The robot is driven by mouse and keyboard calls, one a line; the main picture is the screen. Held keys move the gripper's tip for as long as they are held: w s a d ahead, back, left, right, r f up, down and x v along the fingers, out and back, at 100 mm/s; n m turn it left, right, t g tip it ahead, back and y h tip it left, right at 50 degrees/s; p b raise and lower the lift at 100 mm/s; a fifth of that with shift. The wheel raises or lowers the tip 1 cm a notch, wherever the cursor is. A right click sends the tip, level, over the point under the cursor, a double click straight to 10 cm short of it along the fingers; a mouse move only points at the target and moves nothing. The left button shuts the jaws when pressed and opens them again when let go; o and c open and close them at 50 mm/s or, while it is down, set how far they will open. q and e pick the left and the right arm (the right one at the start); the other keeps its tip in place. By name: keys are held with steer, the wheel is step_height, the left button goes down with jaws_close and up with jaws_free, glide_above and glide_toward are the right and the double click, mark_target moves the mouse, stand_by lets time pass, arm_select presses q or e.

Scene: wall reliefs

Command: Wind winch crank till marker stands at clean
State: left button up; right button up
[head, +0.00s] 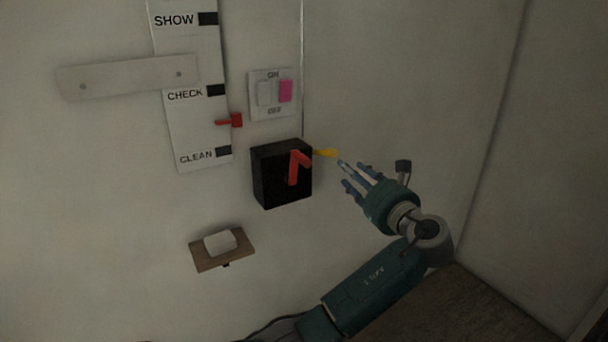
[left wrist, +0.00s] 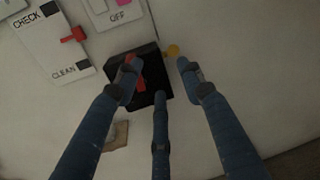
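The winch is a black box (head: 283,178) on the wall with a red crank (head: 294,168) on its front. A yellow piece (head: 327,153) sticks out at its right side. My left gripper (head: 352,173) is open and empty, to the right of the box and apart from the crank. In the left wrist view its spread fingers (left wrist: 158,80) overlap the black box, and the left finger partly hides the crank (left wrist: 140,84).
A switch plate (head: 272,95) with ON and OFF labels and a pink rocker is above the box. A grey bar (head: 128,78) crosses the scale. The wall to the right is bare.

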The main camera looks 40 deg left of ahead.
mark_target(308, 164)
arm_select(q)
steer(key=a+n+p, duration=0.1)
steer(key=a, duration=0.3)
steer(key=a+n+g+y, duration=0.1)
steer(key=a, duration=0.4)
steer(key=a+f+n+g+p, duration=0.1)
steer(key=a, duration=0.4)
steer(key=shift+w+a+f+p, duration=0.1)
steer(key=shift+w+a+p, duration=0.15)
steer(key=shift+p, duration=0.1)
steer(key=shift+w+a+f, duration=0.1)
steer(key=shift+w+a, duration=0.1)
steer(key=shift+a, duration=0.25)
jaws_close()
